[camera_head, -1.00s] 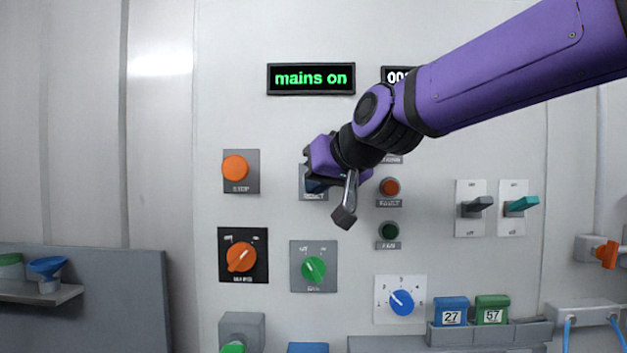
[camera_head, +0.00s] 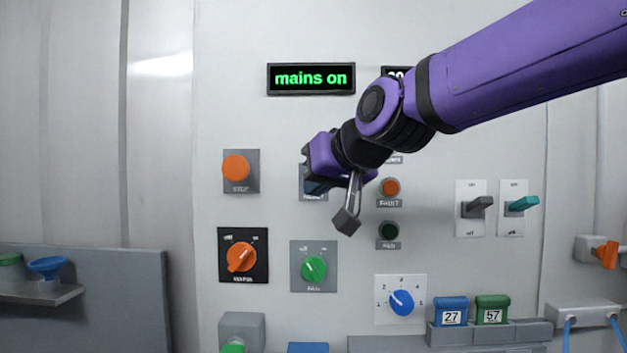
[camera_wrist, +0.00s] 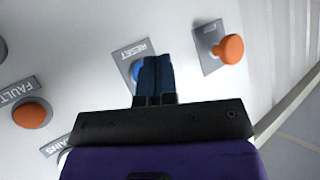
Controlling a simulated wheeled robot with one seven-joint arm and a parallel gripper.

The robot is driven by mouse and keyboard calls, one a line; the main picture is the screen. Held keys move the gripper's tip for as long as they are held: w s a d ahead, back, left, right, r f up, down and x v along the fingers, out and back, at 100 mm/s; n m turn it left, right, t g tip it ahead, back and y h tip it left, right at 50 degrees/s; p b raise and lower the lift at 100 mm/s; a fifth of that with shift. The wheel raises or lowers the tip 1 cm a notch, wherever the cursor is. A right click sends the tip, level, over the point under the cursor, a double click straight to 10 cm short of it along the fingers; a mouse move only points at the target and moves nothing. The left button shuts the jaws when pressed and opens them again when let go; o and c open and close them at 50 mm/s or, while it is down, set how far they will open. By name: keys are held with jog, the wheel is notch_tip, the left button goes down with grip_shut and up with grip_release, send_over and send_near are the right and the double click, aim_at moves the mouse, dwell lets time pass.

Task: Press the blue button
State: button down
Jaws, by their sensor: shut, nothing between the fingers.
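The blue button (camera_wrist: 136,72) is on a grey plate marked RESET (camera_wrist: 127,50) in the wrist view. My gripper's fingers cover much of the button there. My gripper (camera_wrist: 157,60) is shut and empty, with its dark blue fingertips in front of the button's right part. Whether the tips touch it I cannot tell. In the head view my gripper (camera_head: 314,187) is in front of the same plate (camera_head: 303,196), and the button is hidden behind it.
An orange stop button (camera_head: 236,168) is left of the plate, and an orange fault lamp (camera_head: 390,187) is to its right. An orange knob (camera_head: 241,257) and a green knob (camera_head: 314,269) are below. The display (camera_head: 311,78) reads "mains on". Grey and teal levers (camera_head: 521,204) stick out at right.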

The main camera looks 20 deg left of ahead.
jog(key=shift+s+d, duration=0.2)
jog(key=shift+s, duration=0.6)
jog(key=shift+s+d, duration=0.2)
jog(key=shift+s, duration=0.6)
